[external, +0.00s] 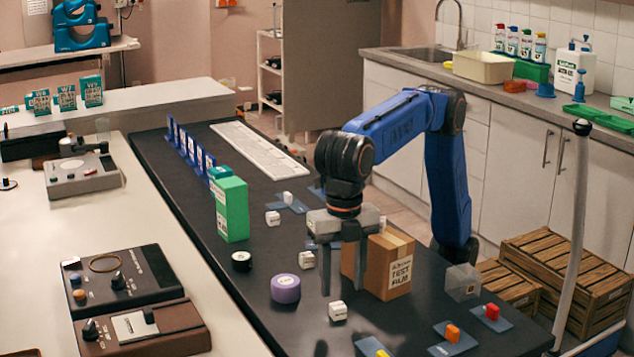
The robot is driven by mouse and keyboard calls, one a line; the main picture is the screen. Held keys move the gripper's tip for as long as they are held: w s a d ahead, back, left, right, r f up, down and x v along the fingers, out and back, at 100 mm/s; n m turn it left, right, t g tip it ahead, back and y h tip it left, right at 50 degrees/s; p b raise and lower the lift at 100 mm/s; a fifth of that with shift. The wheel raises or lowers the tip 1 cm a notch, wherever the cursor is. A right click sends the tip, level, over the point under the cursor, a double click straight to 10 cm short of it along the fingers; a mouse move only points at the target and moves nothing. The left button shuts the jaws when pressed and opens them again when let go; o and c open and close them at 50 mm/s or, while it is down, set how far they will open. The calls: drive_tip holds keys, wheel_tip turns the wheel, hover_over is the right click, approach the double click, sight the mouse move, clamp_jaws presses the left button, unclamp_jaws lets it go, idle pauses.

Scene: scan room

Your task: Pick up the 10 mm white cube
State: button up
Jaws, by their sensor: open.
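Several small white cubes are on the black table; which is the 10 mm one I cannot tell. One white cube (338,311) is at the front, just below my fingertips in the picture. A small white cube (287,198) is on a blue card at the back. My gripper (342,283) points down, open and empty, its fingers apart. Its height above the table and distance to the front cube are hard to judge.
A brown "test film" box (390,273) stands right beside my gripper. A purple roll (285,289), a black roll (241,261) and a green box (231,208) are to the left. A clear block (462,282) and blue cards with coloured pieces (453,334) lie to the right.

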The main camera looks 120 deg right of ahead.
sight(338, 305)
drive_tip(key=f, duration=0.2)
drive_tip(key=d+f, duration=0.1)
drive_tip(key=f, duration=0.2)
drive_tip(key=shift+w, duration=0.15)
drive_tip(key=shift+f, duration=0.6)
drive_tip(key=c, duration=1.1)
drive_tip(key=shift+c, duration=0.2)
drive_tip(key=shift+r, duration=0.15)
